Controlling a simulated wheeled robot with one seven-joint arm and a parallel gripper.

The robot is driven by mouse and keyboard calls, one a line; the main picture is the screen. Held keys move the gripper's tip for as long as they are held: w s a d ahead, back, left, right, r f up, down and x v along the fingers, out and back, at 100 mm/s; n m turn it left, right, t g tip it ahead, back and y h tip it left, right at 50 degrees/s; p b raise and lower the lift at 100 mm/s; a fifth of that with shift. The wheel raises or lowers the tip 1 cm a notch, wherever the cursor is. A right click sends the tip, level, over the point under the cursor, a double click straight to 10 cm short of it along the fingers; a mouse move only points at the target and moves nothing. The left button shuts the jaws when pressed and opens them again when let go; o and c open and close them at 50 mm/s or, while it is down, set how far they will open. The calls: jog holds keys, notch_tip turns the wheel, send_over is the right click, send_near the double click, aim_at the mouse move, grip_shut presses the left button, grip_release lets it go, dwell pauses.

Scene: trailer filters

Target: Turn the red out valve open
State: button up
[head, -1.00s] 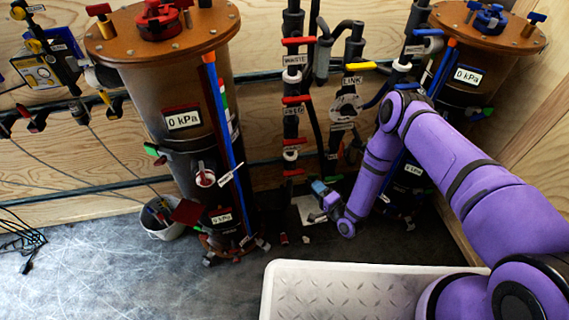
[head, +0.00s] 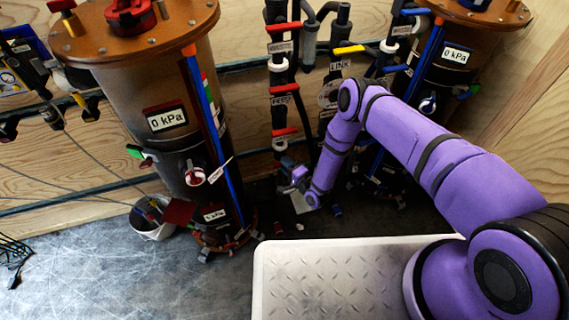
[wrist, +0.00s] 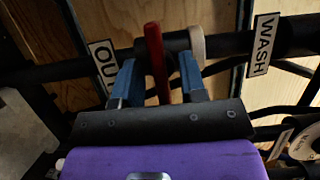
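The red out valve handle (wrist: 153,42) stands upright in the wrist view, on a dark pipe beside a white label reading "OU", partly covered. My gripper (wrist: 158,66) is open, with one blue finger on each side of the handle. Contact cannot be told. In the head view, my gripper (head: 293,174) is low at the black pipe stack, and the out handle cannot be made out there.
A "WASH" label (wrist: 263,45) and a pale ring (wrist: 197,43) are beside the handle. Other red handles (head: 284,132) sit higher on the stack. A large filter tank (head: 160,75) stands left. A pale treadplate step (head: 340,280) lies in front.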

jog(key=shift+w+a, duration=0.3)
jog(key=shift+w, duration=0.15)
grip_shut()
